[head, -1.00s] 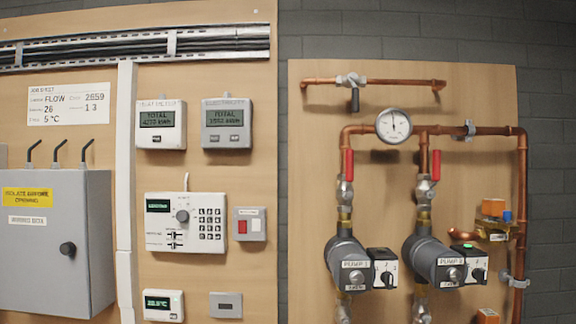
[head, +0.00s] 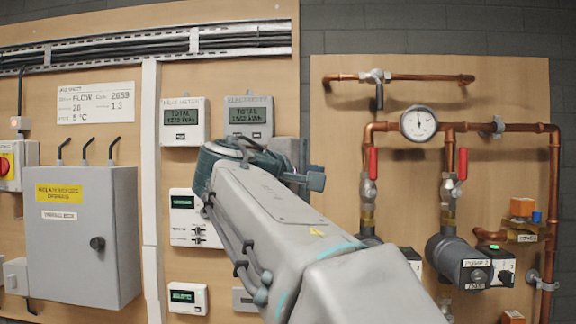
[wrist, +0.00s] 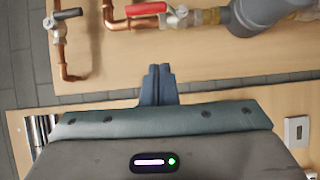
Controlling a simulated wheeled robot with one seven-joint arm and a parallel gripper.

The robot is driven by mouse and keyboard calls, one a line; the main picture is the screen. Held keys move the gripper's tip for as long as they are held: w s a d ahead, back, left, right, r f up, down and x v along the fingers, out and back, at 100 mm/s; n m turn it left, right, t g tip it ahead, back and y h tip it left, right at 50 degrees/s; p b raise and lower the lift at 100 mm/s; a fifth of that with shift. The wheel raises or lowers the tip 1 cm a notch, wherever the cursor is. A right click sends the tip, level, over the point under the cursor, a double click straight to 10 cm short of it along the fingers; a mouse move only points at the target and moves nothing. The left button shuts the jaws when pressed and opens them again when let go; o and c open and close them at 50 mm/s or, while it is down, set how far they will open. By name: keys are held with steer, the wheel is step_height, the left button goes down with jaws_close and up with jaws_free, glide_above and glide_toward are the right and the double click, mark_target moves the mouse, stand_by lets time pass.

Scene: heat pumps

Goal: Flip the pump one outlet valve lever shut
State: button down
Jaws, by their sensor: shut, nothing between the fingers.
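The pump one outlet valve has a red lever (head: 373,163) standing upright along the pipe above pump one in the head view. In the wrist view, turned on its side, the red lever (wrist: 147,9) lies near the top edge, beside the valve body. Pump one (wrist: 268,14) shows there at the upper right; in the head view my arm hides most of it. My gripper (head: 316,179) is shut and empty, left of the lever and a little lower in the head view. Its fingertips (wrist: 156,69) point toward the pump board, apart from the lever.
A second red lever (head: 463,164) stands above pump two (head: 462,262). A gauge (head: 419,123) and a black-handled valve (head: 378,95) are above. The meter board with the grey box (head: 85,235) is at left. A bare wall strip separates the boards.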

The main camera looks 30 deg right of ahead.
steer(key=shift+s+r+h, duration=0.1)
steer(key=shift+r+h, duration=0.2)
steer(key=shift+r, duration=0.5)
steer(key=shift+d, duration=0.1)
steer(key=p, duration=0.4)
glide_toward(372, 172)
steer(key=shift+w+d+r, duration=1.05)
steer(key=shift+w+d, duration=1.15)
steer(key=shift+d, duration=0.55)
steer(key=shift+s+r, duration=0.1)
steer(key=shift+d+m, duration=0.15)
steer(key=shift+m, duration=0.25)
